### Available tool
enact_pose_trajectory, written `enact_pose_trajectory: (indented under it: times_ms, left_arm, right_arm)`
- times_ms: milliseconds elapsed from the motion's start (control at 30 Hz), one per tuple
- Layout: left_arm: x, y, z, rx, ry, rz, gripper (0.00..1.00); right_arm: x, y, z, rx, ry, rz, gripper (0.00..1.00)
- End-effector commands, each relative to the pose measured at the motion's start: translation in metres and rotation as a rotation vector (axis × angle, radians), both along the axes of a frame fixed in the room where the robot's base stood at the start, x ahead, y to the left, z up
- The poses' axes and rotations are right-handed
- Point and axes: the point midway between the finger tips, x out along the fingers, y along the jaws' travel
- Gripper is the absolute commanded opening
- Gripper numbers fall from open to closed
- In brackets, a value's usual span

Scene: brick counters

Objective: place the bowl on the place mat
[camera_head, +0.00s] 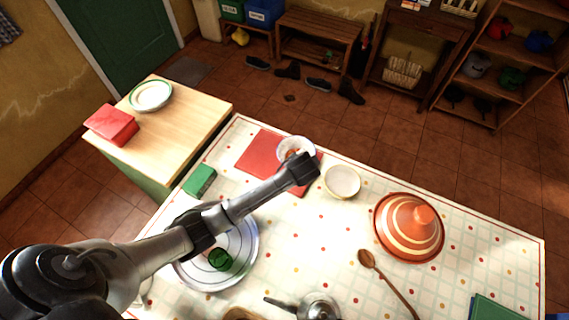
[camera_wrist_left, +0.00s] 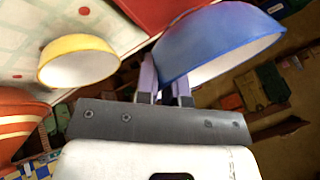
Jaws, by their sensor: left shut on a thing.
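The red place mat (camera_head: 258,152) lies on the tiled counter, partly hidden by my arm and a bowl; red also shows at the top of the left wrist view (camera_wrist_left: 158,10). My left gripper (camera_head: 300,162) is shut on the rim of a bowl (camera_head: 296,143), white inside and blue outside in the left wrist view (camera_wrist_left: 215,45). In the head view this bowl overlaps the mat's far right part; I cannot tell whether it touches the mat. My left fingers (camera_wrist_left: 165,80) show at its rim. My right gripper is not in view.
A cream bowl (camera_head: 342,182), yellow outside, stands just right of the mat. An orange tagine (camera_head: 409,228), a wooden spoon (camera_head: 385,278), a kettle (camera_head: 318,307), a green box (camera_head: 199,180) and a round silver tray (camera_head: 247,255) also stand on the counter.

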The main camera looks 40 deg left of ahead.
Motion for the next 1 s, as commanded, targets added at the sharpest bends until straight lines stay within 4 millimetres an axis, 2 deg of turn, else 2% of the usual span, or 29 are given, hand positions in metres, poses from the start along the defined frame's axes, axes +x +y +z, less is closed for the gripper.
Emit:
enact_pose_trajectory:
  times_ms: [33, 200, 400, 733, 1000]
  left_arm:
    - [0.001, 0.014, -0.008, 0.005, 0.001, 0.004, 0.00]
    - [0.004, 0.046, -0.028, 0.002, 0.001, 0.002, 0.00]
    - [0.006, 0.072, -0.043, 0.001, 0.000, 0.000, 0.00]
    - [0.007, 0.080, -0.054, 0.000, -0.001, 0.000, 0.00]
    - [0.006, 0.080, -0.086, -0.001, 0.000, -0.001, 0.00]
  right_arm:
    - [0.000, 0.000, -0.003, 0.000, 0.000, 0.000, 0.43]
    - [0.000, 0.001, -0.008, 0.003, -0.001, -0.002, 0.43]
    - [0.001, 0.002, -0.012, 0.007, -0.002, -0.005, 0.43]
    - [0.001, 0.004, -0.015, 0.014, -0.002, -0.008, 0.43]
    - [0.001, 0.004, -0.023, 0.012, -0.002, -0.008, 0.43]
